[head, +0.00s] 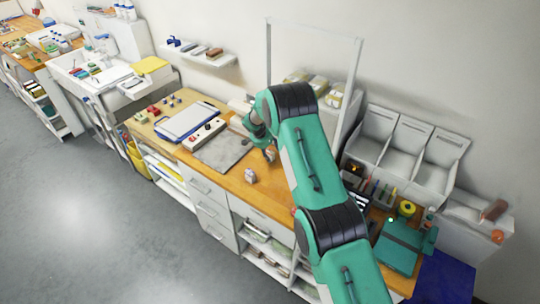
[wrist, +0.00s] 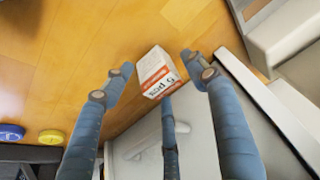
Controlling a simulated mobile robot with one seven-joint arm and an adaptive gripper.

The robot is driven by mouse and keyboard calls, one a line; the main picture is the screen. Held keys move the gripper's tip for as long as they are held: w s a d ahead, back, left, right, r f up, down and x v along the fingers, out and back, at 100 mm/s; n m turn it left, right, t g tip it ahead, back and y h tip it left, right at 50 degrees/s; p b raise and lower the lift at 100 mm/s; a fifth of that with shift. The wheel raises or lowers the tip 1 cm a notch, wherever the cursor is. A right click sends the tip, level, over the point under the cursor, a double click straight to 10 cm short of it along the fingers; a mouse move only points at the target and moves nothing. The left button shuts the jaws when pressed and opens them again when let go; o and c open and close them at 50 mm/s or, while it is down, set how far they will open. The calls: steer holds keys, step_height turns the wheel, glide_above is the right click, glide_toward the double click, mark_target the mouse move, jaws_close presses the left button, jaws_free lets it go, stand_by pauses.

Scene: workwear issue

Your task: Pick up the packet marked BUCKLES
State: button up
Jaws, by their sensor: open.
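A small white packet (wrist: 157,76) with a red-orange band and the print "5 pcs" is in the upper middle of the wrist view. The word BUCKLES cannot be read on it. My gripper (wrist: 160,72) is open, with blue-grey fingers to the packet's left and right and another finger below it. No firm contact can be seen. In the head view my gripper (head: 262,140) is low over the wooden worktop (head: 226,180), partly hidden by my arm. Small pale items (head: 250,175) lie close by, too small to identify.
A yellow disc (wrist: 51,137) and a blue disc (wrist: 11,132) lie at the wrist view's left. Pale raised edges stand at its right. In the head view, a grey mat (head: 222,155) and control box (head: 204,134) lie left, white bins (head: 405,140) right.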

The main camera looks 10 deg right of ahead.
steer(key=shift+w+f, duration=0.1)
steer(key=shift+f, duration=0.15)
stand_by(0.4)
steer(key=c, duration=1.4)
